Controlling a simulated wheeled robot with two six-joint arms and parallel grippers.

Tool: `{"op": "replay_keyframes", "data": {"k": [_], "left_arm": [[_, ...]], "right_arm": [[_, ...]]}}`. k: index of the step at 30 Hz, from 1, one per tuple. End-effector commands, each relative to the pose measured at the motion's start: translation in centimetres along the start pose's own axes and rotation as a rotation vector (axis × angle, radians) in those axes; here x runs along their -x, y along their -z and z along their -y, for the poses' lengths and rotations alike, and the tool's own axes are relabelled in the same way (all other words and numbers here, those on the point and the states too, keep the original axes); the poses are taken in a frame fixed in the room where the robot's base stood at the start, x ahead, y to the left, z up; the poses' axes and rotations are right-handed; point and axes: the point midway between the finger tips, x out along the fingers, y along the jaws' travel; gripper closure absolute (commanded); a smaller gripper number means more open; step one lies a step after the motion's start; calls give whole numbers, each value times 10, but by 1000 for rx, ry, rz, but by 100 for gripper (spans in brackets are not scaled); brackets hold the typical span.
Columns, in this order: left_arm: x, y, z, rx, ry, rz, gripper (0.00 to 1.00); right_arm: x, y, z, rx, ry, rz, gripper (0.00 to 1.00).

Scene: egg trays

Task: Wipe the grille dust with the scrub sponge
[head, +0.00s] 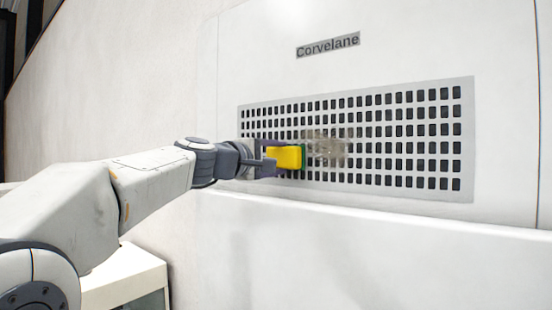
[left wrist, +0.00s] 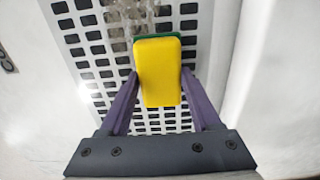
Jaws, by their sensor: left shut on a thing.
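The scrub sponge (head: 285,157) is yellow with a green scrub side. My left gripper (head: 268,160) is shut on it in front of the grille (head: 400,182). The green side faces the grille; I cannot tell whether it touches. In the left wrist view the sponge (left wrist: 158,75) sits between the two fingers of the left gripper (left wrist: 158,92). A grey-brown patch of grille dust (head: 328,148) lies on the grille just right of the sponge. The dust (left wrist: 140,14) also shows in the left wrist view, beyond the sponge. My right gripper is not in view.
The grille is set in a white panel with a "Corvelane" label (head: 328,46) above it. A white ledge (head: 400,240) runs below the grille. A white cabinet (head: 125,272) stands at the lower left. The space in front of the grille's right part is clear.

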Motion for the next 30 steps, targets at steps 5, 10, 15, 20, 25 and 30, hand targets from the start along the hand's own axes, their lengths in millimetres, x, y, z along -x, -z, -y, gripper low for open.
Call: {"op": "replay_keyframes", "data": {"k": [5,10,15,20,25,30], "left_arm": [[-4,0,0,0,0,1,80],[-7,0,-1,0,-1,1,80],[-11,-1,-1,0,0,1,80],[-14,-1,0,0,0,1,80],[-14,-2,0,0,0,1,80],[-13,-13,0,-2,-1,3,80]], "right_arm": [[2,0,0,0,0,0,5],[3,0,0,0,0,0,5],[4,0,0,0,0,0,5],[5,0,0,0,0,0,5],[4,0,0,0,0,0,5],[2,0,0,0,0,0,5]]}}
